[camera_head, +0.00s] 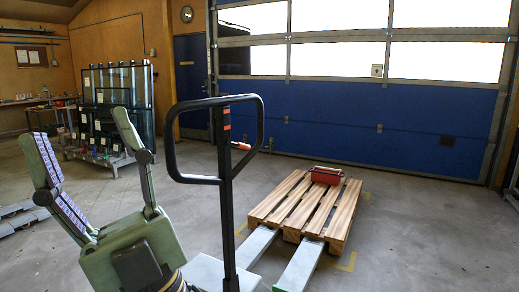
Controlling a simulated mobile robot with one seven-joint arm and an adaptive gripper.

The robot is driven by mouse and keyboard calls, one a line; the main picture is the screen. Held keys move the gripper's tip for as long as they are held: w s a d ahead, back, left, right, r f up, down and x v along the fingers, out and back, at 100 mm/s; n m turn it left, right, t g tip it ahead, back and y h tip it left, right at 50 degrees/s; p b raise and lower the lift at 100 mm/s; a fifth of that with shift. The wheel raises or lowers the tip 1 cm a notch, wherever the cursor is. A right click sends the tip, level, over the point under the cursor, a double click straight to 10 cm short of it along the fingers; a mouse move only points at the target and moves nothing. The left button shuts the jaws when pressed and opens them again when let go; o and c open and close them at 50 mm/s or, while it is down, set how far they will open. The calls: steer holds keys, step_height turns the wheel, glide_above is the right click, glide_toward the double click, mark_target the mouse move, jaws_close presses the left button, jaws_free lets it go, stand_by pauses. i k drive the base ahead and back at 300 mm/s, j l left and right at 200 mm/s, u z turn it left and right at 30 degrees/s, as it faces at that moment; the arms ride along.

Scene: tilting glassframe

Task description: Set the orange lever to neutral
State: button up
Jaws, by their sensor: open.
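A black pallet jack handle (227,190) stands upright in the middle, with a looped grip at its top. A small orange-red lever (240,146) sticks out to the right of the handle's column, inside the loop. Its exact setting is too small to tell. My gripper (78,128) is open and empty at the left, its green fingers spread and pointing up. It is to the left of the handle and apart from it. The inner side of its left finger shows lilac pads.
A wooden pallet (330,215) with a red toolbox (326,175) on it sits over the jack's grey forks (300,268). A glass rack (118,95) stands at the back left. A blue garage door (350,115) closes the back. The floor at the right is clear.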

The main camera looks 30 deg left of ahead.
mark_target(228, 142)
steer(key=i+l+u, duration=0.15)
steer(key=i+u, duration=0.2)
steer(key=i, duration=0.65)
